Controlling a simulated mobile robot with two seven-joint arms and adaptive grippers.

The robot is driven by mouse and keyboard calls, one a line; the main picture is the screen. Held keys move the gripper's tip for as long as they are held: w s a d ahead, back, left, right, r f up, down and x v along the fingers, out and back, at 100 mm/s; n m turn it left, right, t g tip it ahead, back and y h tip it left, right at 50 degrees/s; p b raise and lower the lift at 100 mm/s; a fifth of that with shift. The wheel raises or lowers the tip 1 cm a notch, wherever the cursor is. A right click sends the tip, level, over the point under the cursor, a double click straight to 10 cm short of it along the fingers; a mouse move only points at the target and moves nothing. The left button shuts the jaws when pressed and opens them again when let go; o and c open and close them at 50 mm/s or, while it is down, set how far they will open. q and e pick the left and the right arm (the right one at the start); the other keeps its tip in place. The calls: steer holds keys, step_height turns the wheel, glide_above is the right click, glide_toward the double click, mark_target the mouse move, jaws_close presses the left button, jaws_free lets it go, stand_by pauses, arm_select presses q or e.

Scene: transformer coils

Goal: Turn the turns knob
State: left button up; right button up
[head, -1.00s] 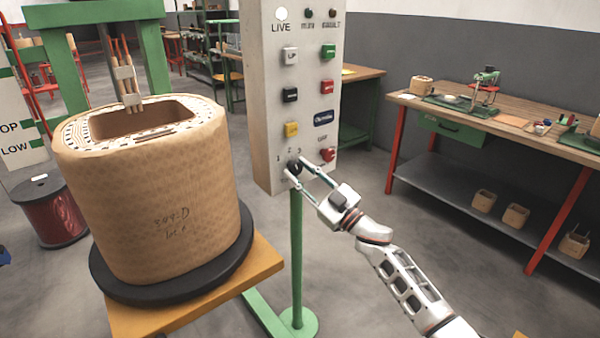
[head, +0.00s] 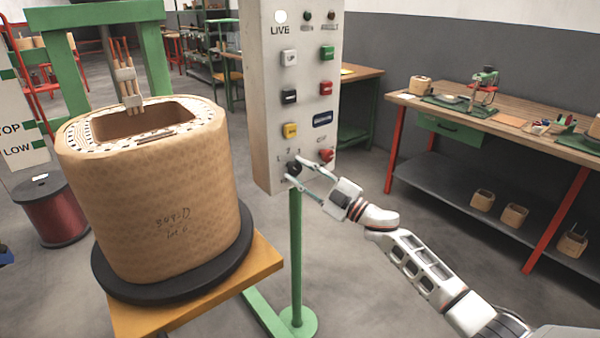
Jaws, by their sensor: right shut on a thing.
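The turns knob (head: 293,168) is a small black knob low on the left of the grey control panel (head: 265,110), under small position numbers. My right gripper (head: 292,172) reaches in from the right, with its two fingers shut around the knob. The fingers partly cover the knob, and its pointer is too small to read. My left gripper is not in view.
A large wrapped coil (head: 165,205) stands on a black turntable (head: 180,285) left of the panel. A green post (head: 297,250) carries the panel. A workbench (head: 540,135) with tools stands at the right. Open floor lies between them.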

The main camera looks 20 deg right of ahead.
steer(key=o, duration=1.1)
steer(key=v, duration=1.2)
